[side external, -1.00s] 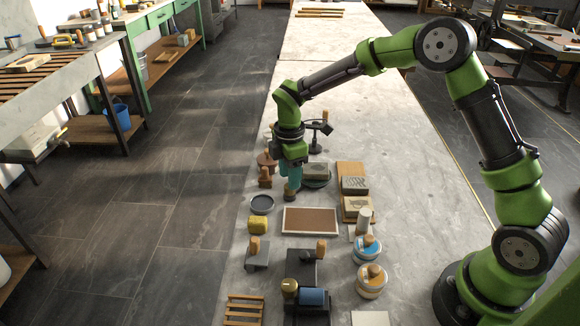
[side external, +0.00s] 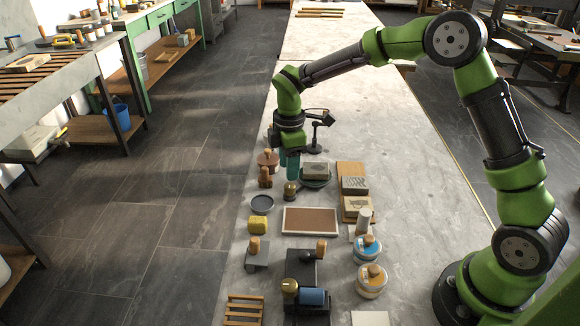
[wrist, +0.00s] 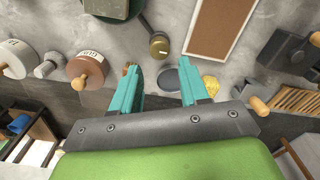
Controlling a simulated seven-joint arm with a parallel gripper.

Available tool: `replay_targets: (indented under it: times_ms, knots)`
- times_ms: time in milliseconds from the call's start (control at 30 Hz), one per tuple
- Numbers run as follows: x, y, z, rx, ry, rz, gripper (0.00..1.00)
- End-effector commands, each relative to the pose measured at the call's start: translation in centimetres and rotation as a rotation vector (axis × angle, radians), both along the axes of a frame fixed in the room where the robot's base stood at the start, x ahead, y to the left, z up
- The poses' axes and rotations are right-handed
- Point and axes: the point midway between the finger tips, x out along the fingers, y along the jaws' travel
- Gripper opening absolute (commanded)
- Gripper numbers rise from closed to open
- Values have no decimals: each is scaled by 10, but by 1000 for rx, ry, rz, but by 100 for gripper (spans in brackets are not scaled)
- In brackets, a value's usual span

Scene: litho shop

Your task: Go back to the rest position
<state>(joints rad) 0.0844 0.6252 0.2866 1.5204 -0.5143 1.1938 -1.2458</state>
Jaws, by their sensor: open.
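My gripper (side external: 288,165) is raised above the table at its left side, fingers pointing down. Its two teal fingers are apart, and nothing shows between them in the wrist view (wrist: 162,70). A small brass-coloured piece (side external: 290,190) stands on the table just below the fingertips, clear of them; it also shows in the wrist view (wrist: 159,46).
A grey block (side external: 316,170) on a dark green plate, wooden-handled pieces (side external: 265,178), a dark round dish (side external: 262,203), a yellow sponge (side external: 258,225) and a framed brown board (side external: 310,220) lie around.

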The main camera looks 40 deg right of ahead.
Motion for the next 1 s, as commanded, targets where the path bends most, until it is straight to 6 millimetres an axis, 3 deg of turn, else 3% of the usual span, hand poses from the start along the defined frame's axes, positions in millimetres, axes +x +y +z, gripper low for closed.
replay_targets:
  times_ms: [67,167,467,700,833,1000]
  knots:
    - [-11,1,-8,10,23,-107,45]
    - [-29,0,2,21,17,-286,45]
    - [-94,-10,65,99,-85,-826,45]
    - [-164,-20,113,276,-196,-1253,45]
    - [-199,-23,129,403,-241,-1414,45]
    - [-230,-24,143,540,-294,-1484,45]
